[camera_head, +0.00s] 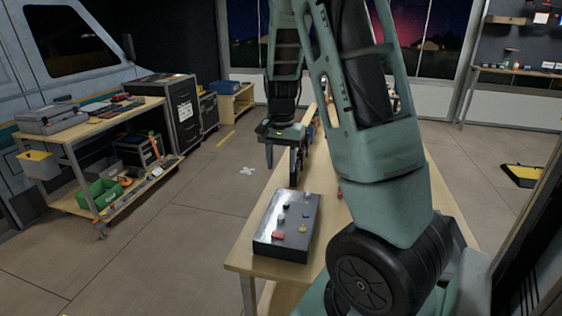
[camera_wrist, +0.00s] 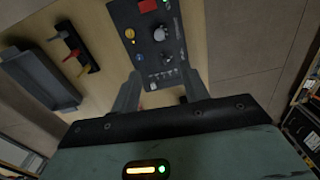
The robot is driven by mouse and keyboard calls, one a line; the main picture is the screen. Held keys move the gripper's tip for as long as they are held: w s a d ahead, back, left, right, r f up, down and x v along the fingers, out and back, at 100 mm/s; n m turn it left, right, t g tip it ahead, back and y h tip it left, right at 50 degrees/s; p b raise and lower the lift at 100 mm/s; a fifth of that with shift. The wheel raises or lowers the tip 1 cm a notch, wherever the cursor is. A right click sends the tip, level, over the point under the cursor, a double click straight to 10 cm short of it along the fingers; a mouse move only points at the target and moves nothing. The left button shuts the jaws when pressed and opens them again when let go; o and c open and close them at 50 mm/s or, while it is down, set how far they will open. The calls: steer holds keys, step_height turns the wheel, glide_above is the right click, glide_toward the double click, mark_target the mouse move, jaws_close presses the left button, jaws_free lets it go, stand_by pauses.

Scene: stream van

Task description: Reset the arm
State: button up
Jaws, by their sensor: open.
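My gripper (camera_head: 282,165) hangs pointing down at the end of my bent arm in the head view, over the left side of the wooden table. Its two fingers are apart with nothing between them. A grey control box (camera_head: 287,224) with a red square, knobs and small buttons lies on the table nearer the camera than the gripper. In the wrist view my gripper (camera_wrist: 162,90) has its fingers spread toward the control box (camera_wrist: 150,35), whose panel shows a red square, a yellow button and a row of switches. My arm hides much of the table in the head view.
The table (camera_head: 240,258) also bears a grey tray (camera_wrist: 38,80) and a dark strip with coloured levers (camera_wrist: 75,48). A workbench (camera_head: 95,128) with tools and a green bin (camera_head: 100,192) stands left, beside a van. Open floor lies between.

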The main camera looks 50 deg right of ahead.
stand_by(0.4)
steer(key=a+r+n+y, duration=0.1)
steer(key=a+n, duration=0.8)
steer(key=a, duration=1.5)
steer(key=s+a+n, duration=1.2)
steer(key=s+a, duration=0.5)
steer(key=shift+a+r+n, duration=0.2)
steer(key=shift+r+n, duration=0.2)
steer(key=shift+r, duration=0.05)
